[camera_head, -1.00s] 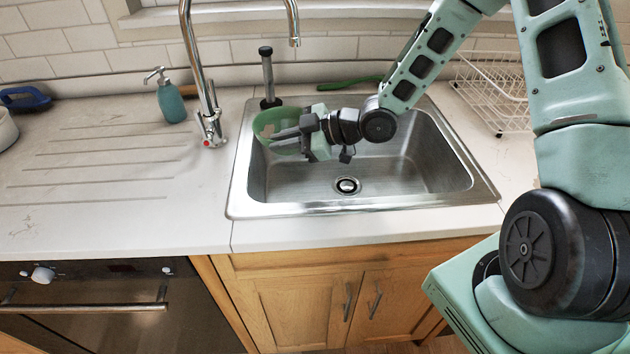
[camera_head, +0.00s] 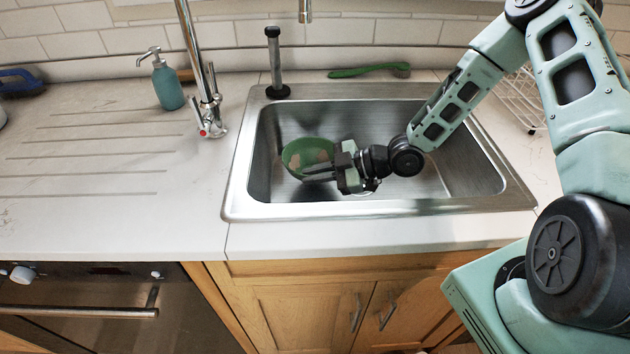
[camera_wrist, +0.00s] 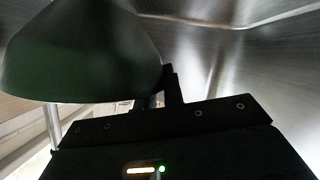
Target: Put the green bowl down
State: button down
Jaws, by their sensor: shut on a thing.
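The green bowl (camera_head: 308,152) is inside the left part of the steel sink (camera_head: 400,200) in the head view. It has lighter patches inside. My gripper (camera_head: 318,172) reaches in from the right and is shut on the bowl's near side. In the wrist view the bowl (camera_wrist: 80,55) fills the upper left, dark green, beside my gripper's dark body. The wrist view is dim, and the fingertips are mostly hidden there. I cannot tell whether the bowl touches the sink floor.
The tap (camera_head: 203,90) stands left of the sink. A black-based plunger-like tool (camera_head: 275,65) and a green brush (camera_head: 365,71) are behind it. A teal soap bottle (camera_head: 167,85) stands on the left counter. A white wire rack (camera_head: 522,98) is at the right. The sink's right part is clear.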

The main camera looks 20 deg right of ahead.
jog(key=shift+f, duration=1.2)
jog(key=c, duration=1.5)
grip_release()
jog(key=shift+f, duration=0.1)
